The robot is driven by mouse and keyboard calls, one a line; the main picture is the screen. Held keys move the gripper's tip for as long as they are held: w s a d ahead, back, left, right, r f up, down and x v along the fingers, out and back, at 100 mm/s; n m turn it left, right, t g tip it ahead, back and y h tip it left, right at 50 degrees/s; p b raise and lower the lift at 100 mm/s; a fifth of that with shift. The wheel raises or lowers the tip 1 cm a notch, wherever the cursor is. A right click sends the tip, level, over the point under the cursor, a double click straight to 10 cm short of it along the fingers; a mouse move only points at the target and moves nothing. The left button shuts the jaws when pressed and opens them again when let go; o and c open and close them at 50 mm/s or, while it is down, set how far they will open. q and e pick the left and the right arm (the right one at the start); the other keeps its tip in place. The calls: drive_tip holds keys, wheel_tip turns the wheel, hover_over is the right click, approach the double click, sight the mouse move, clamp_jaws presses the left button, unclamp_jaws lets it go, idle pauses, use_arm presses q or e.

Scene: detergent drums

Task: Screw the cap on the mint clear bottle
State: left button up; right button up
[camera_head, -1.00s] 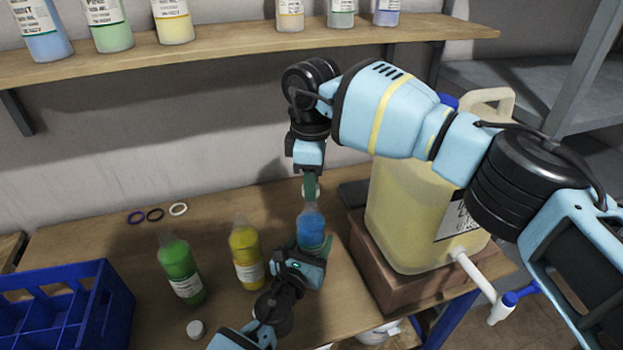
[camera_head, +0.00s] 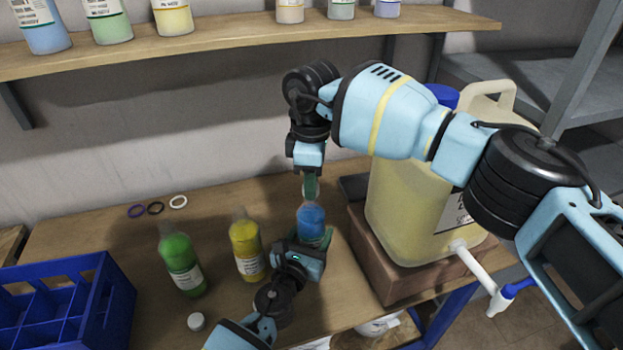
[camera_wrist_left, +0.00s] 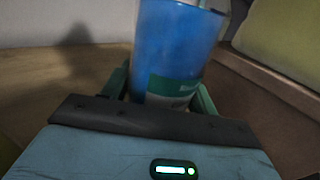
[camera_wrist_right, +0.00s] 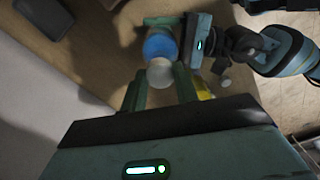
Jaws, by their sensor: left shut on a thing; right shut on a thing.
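The bottle of blue liquid (camera_head: 311,220) stands upright on the table, and I take it to be the mint clear bottle. My left gripper (camera_head: 318,240) is shut around its lower body. The left wrist view shows the blue bottle (camera_wrist_left: 178,45) between the fingers, its label partly hidden. My right gripper (camera_head: 310,188) points down from above, its fingers over the bottle's top. In the right wrist view the fingers hold a white cap (camera_wrist_right: 160,72) in front of the bottle (camera_wrist_right: 160,46). Whether the cap touches the neck cannot be told.
A green bottle (camera_head: 181,262) and a yellow bottle (camera_head: 247,252) stand to the left. A loose white cap (camera_head: 196,321) lies near the front. A blue crate (camera_head: 115,310) is at left. A large jug (camera_head: 405,220) on a brown block (camera_head: 385,280) stands close at right.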

drive_tip(key=shift+f, duration=0.7)
use_arm(q)
clamp_jaws()
use_arm(e)
drive_tip(key=o, duration=0.6)
drive_tip(key=shift+c, duration=0.2)
drive_tip(key=o, duration=0.4)
drive_tip(key=shift+f, duration=0.1)
drive_tip(key=shift+c, duration=0.2)
drive_tip(key=shift+r, duration=2.35)
drive_tip(key=shift+c, duration=0.2)
